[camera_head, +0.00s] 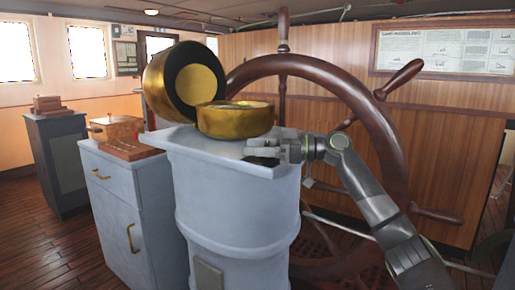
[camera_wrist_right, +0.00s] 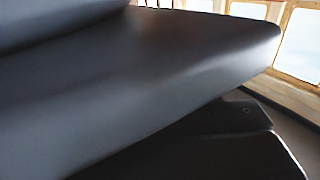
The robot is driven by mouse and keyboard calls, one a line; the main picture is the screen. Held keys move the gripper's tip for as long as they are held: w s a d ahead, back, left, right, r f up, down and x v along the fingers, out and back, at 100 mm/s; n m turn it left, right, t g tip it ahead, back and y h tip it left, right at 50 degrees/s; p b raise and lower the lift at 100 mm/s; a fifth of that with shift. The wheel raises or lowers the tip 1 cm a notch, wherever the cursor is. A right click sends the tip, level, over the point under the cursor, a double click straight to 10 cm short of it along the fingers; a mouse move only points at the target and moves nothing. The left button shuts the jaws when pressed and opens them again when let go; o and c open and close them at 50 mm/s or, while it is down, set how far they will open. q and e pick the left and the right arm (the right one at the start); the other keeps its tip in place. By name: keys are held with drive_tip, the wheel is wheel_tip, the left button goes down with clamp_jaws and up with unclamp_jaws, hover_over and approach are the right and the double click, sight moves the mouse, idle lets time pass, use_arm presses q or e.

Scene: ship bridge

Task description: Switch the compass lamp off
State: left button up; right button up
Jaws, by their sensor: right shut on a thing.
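The brass compass bowl (camera_head: 235,119) sits on top of a grey pedestal (camera_head: 238,215). My right gripper (camera_head: 264,156) is low over the right part of the pedestal top, just in front of the bowl. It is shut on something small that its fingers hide. No lamp switch can be made out, and I cannot tell whether the lamp is lit. In the right wrist view, large dark blurred surfaces fill most of the picture. My left gripper is not in view.
A large wooden steering wheel (camera_head: 372,110) stands close behind my right arm, its spokes sticking out. A grey cabinet (camera_head: 120,205) with a wooden box (camera_head: 117,128) on it stands left of the pedestal. A darker cabinet (camera_head: 58,155) is farther left.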

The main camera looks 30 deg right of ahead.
drive_tip(key=shift+f, duration=0.1)
drive_tip(key=o, duration=1)
drive_tip(key=shift+s+d, duration=0.15)
drive_tip(key=shift+d, duration=0.15)
use_arm(q)
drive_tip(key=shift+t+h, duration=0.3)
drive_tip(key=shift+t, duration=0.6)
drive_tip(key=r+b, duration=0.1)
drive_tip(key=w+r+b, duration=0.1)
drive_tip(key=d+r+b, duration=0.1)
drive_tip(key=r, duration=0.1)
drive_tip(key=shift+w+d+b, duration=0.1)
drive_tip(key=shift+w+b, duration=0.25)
drive_tip(key=shift+b, duration=0.05)
use_arm(e)
drive_tip(key=v, duration=1.6)
drive_tip(key=shift+s+d, duration=0.25)
drive_tip(key=shift+d, duration=0.05)
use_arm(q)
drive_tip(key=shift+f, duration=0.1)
